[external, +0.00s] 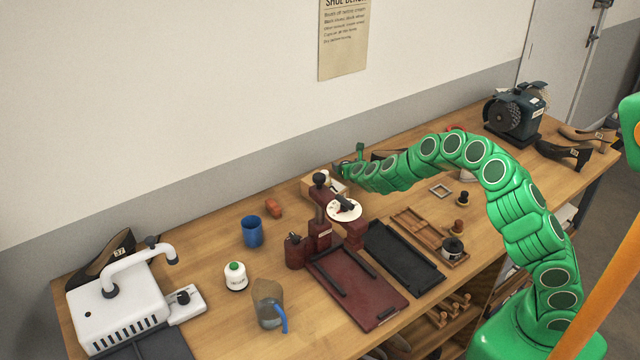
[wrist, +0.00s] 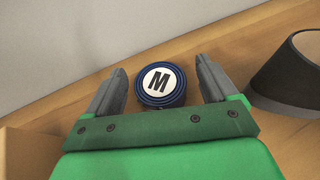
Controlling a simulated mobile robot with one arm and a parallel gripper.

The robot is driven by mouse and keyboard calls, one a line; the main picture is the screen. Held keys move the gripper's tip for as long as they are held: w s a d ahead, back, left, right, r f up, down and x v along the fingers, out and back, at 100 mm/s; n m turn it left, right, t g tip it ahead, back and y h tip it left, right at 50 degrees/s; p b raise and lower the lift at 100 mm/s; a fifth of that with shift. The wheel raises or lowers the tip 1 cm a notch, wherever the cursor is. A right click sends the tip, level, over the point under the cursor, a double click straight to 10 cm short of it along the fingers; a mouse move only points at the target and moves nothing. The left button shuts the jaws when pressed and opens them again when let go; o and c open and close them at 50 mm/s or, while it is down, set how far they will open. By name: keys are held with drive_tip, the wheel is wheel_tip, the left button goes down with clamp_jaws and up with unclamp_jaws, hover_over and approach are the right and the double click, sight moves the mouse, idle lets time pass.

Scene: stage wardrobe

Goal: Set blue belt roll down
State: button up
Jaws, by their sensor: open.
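The blue belt roll (wrist: 145,102) shows in the wrist view as a dark blue coil with a white disc marked M on top. It appears to rest on the wooden bench top (wrist: 62,92), near the wall. My gripper (wrist: 161,66) is open, with one finger on each side of the roll and a visible gap at both sides. In the external view my gripper (external: 353,165) is low at the back of the bench, behind the dark red press (external: 320,232). The roll cannot be made out there.
In the wrist view, a dark rounded object (wrist: 292,75) stands close at right and a pale wooden block or box (wrist: 25,152) at lower left. The wall (wrist: 50,35) is just behind. In the external view, a blue cup (external: 252,232) and a black tray (external: 400,255) stand nearby.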

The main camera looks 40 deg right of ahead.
drive_tip(key=shift+v, duration=5.85)
